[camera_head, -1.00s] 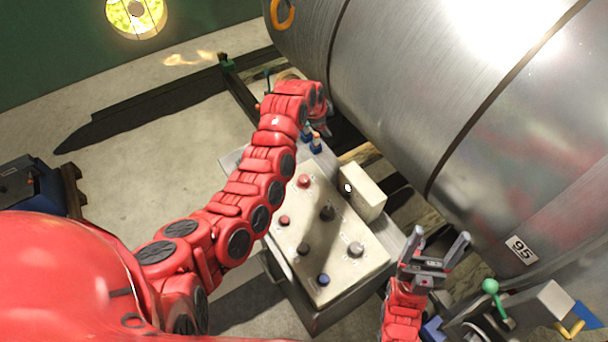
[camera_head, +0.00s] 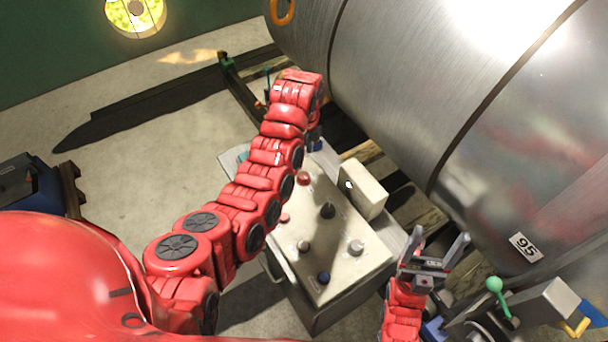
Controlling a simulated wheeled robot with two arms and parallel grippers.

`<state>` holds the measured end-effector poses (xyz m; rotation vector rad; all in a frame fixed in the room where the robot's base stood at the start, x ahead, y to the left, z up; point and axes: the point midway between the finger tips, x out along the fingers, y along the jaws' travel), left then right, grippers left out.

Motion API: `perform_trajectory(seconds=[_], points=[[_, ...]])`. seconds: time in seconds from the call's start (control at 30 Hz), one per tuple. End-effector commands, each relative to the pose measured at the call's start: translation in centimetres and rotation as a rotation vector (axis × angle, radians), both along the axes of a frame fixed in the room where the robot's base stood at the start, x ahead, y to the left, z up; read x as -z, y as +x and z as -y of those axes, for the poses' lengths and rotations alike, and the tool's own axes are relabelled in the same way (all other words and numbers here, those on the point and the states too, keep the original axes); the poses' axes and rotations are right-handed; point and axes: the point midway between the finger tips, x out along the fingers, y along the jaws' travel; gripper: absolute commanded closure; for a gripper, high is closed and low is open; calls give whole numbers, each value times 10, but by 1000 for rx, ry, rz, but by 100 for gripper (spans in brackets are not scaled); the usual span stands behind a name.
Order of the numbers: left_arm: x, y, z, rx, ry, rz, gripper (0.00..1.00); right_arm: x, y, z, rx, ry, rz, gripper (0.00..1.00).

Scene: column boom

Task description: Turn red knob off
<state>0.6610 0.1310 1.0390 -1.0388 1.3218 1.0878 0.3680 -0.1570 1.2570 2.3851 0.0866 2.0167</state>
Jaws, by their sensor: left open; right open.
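A control box (camera_head: 335,270) with a pale sloped top stands in the middle. A red knob (camera_head: 304,178) sits near the top's far end, just right of my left arm. A second red knob (camera_head: 286,218) is lower left, partly hidden by that arm. I cannot tell from the picture which is meant, or how either is turned. My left arm reaches across the box's left side to its far end; its gripper is hidden behind its last links. My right gripper (camera_head: 436,250) is open and empty, to the right of the box, apart from the knobs.
A large metal cylinder (camera_head: 430,80) fills the upper right. A green-balled lever (camera_head: 495,284) is lower right.

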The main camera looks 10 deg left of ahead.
Motion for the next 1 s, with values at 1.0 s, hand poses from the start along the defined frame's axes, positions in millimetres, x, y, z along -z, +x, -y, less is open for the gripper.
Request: perform_trajectory(seconds=[1.0], points=[[91,-3,0,-1,0,2,34,-10,0,0,0,0,0,24]])
